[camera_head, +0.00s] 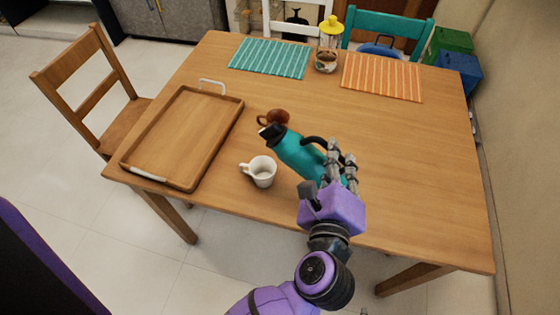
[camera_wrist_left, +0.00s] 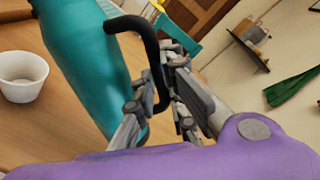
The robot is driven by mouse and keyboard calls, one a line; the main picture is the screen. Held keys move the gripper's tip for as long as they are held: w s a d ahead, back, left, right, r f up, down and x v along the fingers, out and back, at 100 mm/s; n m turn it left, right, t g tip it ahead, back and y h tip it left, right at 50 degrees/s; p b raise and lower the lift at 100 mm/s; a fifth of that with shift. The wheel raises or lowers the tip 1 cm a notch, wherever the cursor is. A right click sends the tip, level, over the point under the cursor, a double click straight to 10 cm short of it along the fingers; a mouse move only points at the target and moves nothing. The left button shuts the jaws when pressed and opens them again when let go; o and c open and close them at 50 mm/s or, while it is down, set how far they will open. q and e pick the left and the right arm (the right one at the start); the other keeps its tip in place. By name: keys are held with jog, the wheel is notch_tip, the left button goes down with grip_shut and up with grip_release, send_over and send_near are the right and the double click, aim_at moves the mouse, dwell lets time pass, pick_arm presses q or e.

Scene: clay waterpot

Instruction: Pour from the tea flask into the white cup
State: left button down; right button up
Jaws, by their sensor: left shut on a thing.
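The tea flask (camera_head: 299,155) is teal with a black lid and a black handle. It is tilted, with its lid end toward the upper left, near the white cup. My left gripper (camera_head: 336,168) is shut on the flask at its handle side; the wrist view shows the fingers around the black handle beside the teal body (camera_wrist_left: 85,62). The white cup (camera_head: 263,172) stands upright on the table, below and slightly left of the flask's lid. The cup also shows at the left of the wrist view (camera_wrist_left: 22,78). I cannot see any liquid. My right gripper is not in view.
A wooden tray (camera_head: 236,112) lies at the table's left. A brown clay pot (camera_head: 276,117) sits behind the flask lid. Teal (camera_head: 270,58) and orange (camera_head: 382,77) placemats and a yellow-topped jar (camera_head: 328,48) are at the back. The table's right side is clear.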

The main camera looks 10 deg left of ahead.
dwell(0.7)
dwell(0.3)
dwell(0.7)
pick_arm(q)
jog(key=shift+n+b, duration=0.3)
jog(key=shift+b, duration=0.15)
jog(key=shift+a, duration=0.1)
dwell(0.8)
dwell(0.4)
